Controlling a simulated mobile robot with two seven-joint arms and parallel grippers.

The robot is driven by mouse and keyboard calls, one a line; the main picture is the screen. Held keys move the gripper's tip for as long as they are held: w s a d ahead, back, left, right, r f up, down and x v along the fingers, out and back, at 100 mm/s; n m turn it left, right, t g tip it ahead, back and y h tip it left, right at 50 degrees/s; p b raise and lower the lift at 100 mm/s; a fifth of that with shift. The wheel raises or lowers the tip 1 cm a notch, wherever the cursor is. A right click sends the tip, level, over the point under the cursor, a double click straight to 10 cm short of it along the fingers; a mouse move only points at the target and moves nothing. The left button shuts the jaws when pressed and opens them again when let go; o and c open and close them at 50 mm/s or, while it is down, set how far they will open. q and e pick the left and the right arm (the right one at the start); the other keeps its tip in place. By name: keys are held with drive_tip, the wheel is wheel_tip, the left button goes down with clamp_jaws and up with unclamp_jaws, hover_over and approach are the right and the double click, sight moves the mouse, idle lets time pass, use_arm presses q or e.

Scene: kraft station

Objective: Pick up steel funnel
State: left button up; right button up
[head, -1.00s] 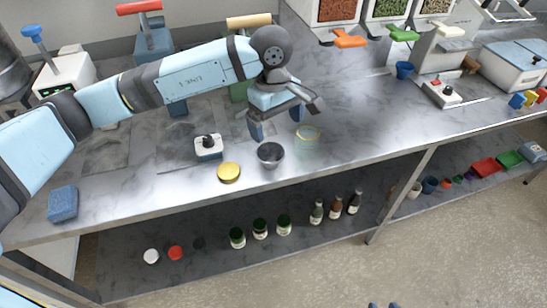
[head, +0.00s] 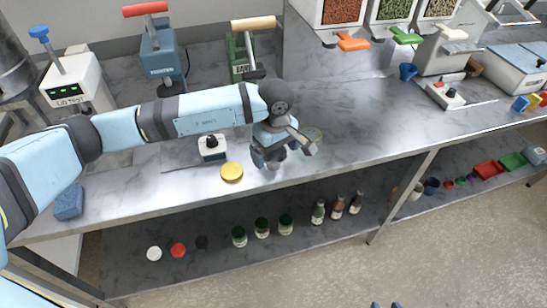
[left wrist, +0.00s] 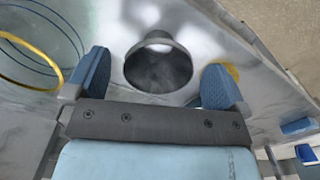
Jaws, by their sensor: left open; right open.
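The steel funnel (left wrist: 158,64) is a grey metal cone with its dark wide mouth showing in the left wrist view. It lies between the two blue fingers of my left gripper, with gaps on both sides. In the head view my left gripper (head: 282,157) is low over the workbench near its front edge and hides most of the funnel. The gripper is open and not closed on anything. Two small blue tips of my right gripper (head: 384,305) show apart at the bottom edge of the head view, away from the bench.
A yellow lid (head: 231,172) lies just left of my left gripper. A clear jar with a yellow rim (head: 314,134) stands close on its right. A small device with a black knob (head: 212,147) is behind the lid. Several bottles stand on the lower shelf (head: 180,277).

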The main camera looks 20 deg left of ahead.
use_arm(q)
wheel_tip(320, 180, down, 2)
drive_tip(key=shift+f, duration=0.15)
drive_tip(key=c, duration=1)
drive_tip(key=shift+o, duration=0.2)
